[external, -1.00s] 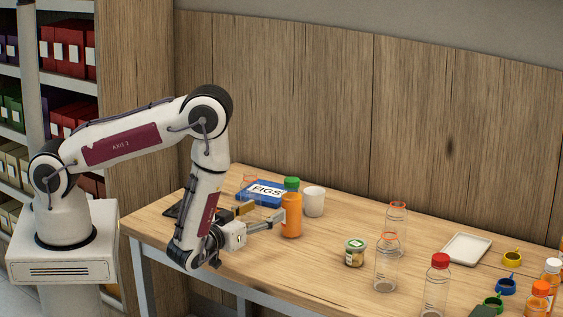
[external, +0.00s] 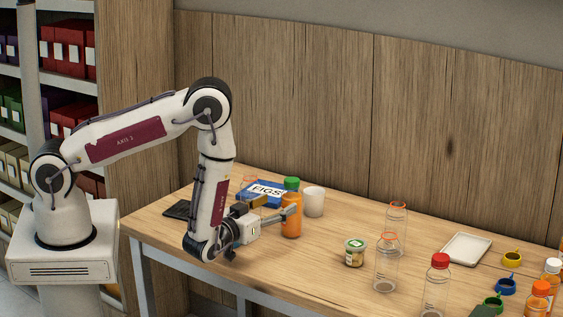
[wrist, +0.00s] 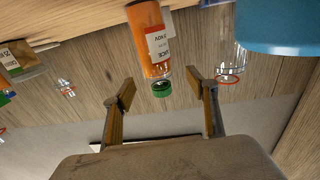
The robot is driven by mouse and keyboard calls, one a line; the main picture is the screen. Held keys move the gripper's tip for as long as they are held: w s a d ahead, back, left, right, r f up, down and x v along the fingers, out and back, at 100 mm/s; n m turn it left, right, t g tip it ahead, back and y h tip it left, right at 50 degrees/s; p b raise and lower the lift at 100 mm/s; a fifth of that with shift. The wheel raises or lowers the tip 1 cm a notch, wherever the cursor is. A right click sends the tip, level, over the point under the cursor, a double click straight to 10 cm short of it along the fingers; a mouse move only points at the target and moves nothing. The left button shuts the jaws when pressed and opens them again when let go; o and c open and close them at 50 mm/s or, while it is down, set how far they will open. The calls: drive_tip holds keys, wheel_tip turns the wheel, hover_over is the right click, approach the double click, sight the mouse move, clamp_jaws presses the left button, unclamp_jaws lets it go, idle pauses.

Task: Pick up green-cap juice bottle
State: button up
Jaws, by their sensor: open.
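The green-cap juice bottle (external: 291,226) stands upright on the table, filled orange, with its green cap (external: 291,183) on. In the wrist view the fingers of my gripper (wrist: 162,88) lie to either side of the cap. I cannot tell whether they touch the bottle.
A white cup (external: 314,202) stands close behind the bottle's right side. A blue FIGS box (external: 275,202) lies behind my gripper. A small jar (external: 355,252), clear bottles (external: 386,268) and a red-cap bottle (external: 436,285) stand to the right. Bare table lies between bottle and jar.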

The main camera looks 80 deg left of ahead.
sight(285, 203)
drive_tip(key=shift+x, duration=0.8)
drive_tip(key=shift+w, duration=0.1)
drive_tip(key=shift+f+x, duration=0.1)
drive_tip(key=shift+x, duration=1.15)
drive_tip(key=shift+f+x, duration=0.15)
drive_tip(key=shift+x, duration=1.15)
drive_tip(key=shift+w+d, duration=0.1)
drive_tip(key=shift+d, duration=0.1)
drive_tip(key=c, duration=1.5)
